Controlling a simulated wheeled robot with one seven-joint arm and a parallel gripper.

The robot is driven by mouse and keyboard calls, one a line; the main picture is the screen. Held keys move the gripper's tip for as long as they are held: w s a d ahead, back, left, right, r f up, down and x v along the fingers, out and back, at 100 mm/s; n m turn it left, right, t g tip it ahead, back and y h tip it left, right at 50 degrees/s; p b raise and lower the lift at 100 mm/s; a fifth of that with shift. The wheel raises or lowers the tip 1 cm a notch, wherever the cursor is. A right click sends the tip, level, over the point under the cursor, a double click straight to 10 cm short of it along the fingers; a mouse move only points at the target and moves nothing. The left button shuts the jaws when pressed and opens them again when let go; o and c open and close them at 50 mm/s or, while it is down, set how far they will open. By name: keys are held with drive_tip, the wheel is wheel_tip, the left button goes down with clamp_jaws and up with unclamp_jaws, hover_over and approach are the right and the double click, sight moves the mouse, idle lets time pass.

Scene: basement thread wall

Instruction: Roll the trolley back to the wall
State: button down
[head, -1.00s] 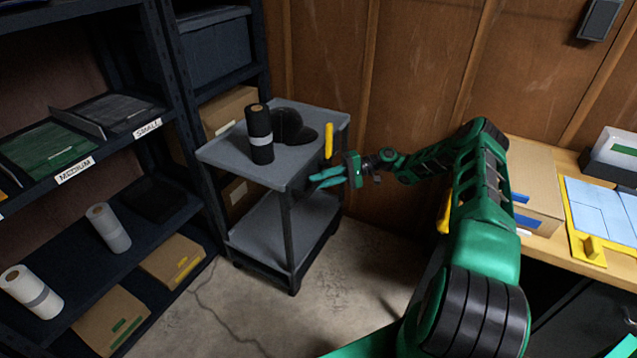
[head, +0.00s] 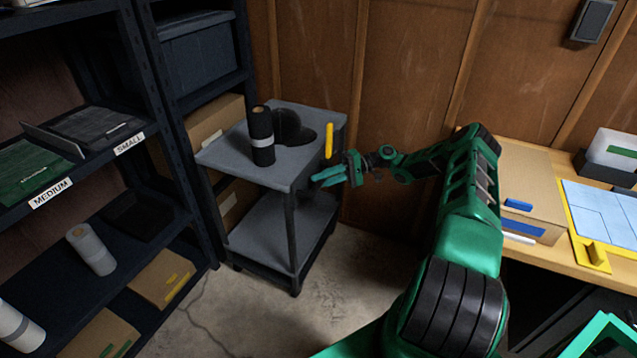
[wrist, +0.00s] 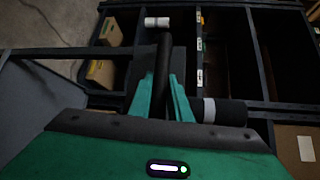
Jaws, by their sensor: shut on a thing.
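The grey two-shelf trolley (head: 225,160) stands upright in the corner, close to the wooden wall (head: 405,70) and beside the dark shelving. A black roll with a pale band (head: 262,137) stands on its top, next to a dark rounded shape (head: 292,128). A yellow upright piece (head: 329,140) rises at the trolley's right side. My gripper (head: 328,177) is at that side, below the yellow piece. In the wrist view its teal fingers (wrist: 162,98) are shut around a dark bar (wrist: 163,65) of the trolley. The exact contact is partly hidden in the head view.
Dark shelving (head: 165,120) with rolls and boxes stands left, very near the trolley. A cardboard box (head: 235,115) sits on the shelving behind the trolley. A wooden bench (head: 610,262) with boxes is at right. The concrete floor (head: 335,270) in front is clear.

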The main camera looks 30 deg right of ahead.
drive_tip(key=shift+d+f, duration=0.15)
drive_tip(key=shift+f, duration=0.05)
drive_tip(key=c, duration=1.6)
unclamp_jaws()
drive_tip(key=shift+d, duration=0.1)
drive_tip(key=shift+c, duration=0.2)
drive_tip(key=shift+r, duration=0.2)
